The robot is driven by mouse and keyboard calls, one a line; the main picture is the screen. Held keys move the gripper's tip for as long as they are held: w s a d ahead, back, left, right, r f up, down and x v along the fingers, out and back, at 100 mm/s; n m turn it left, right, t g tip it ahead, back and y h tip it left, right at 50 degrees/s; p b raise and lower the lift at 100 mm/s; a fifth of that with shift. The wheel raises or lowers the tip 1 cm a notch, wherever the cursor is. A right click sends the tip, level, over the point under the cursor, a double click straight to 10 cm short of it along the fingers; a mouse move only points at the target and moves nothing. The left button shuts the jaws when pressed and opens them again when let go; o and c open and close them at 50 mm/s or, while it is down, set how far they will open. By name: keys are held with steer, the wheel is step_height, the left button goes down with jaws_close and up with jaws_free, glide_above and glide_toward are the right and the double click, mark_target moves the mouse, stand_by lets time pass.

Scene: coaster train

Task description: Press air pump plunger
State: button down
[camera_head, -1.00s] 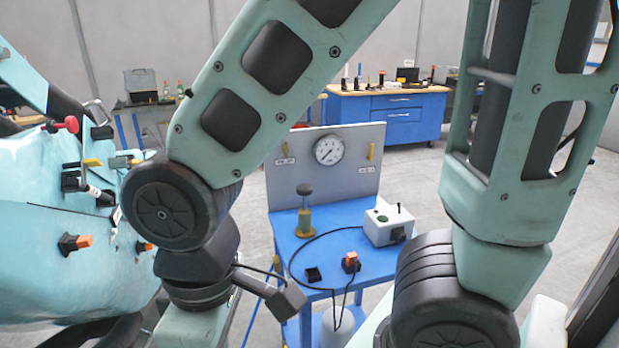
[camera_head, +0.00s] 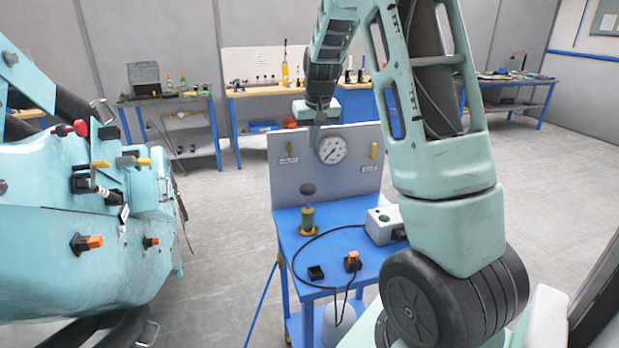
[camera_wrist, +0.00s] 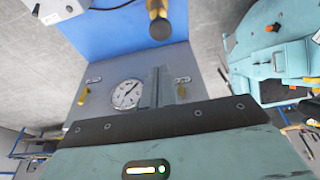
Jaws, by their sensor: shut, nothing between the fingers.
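The air pump (camera_head: 308,222) has a yellow body with a thin rod topped by a dark round plunger knob (camera_head: 308,189). It stands upright on the blue table, left of its middle, with the plunger raised. In the wrist view the pump shows at the top edge, its dark plunger knob (camera_wrist: 160,29) towards the fingers. My gripper (camera_head: 315,142) is shut and empty, in front of the grey panel's upper part. It is above the plunger and apart from it. In the wrist view my gripper (camera_wrist: 159,72) points towards the pump.
The blue table (camera_head: 345,212) bears a grey panel (camera_head: 286,182) with a round gauge (camera_head: 332,150), a white box (camera_head: 383,226) and an orange switch (camera_head: 352,261) with a looping cable. A teal machine (camera_head: 60,235) stands at left. Open floor lies between them.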

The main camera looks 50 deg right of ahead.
mark_target(310, 189)
steer(key=p+x, duration=0.1)
steer(key=x, duration=0.3)
steer(key=p+x, duration=0.2)
steer(key=x, duration=0.3)
steer(key=p+x, duration=0.2)
steer(key=x, duration=0.2)
steer(key=shift+s+a+f, duration=0.25)
steer(key=shift+s+f, duration=0.05)
steer(key=shift+f, duration=0.25)
steer(key=shift+f, duration=0.1)
step_height(310, 189, down, 6)
steer(key=b, duration=0.5)
steer(key=shift+b, duration=0.3)
steer(key=shift+s+r, duration=0.1)
steer(key=shift+r, duration=0.15)
steer(key=shift+a, duration=0.1)
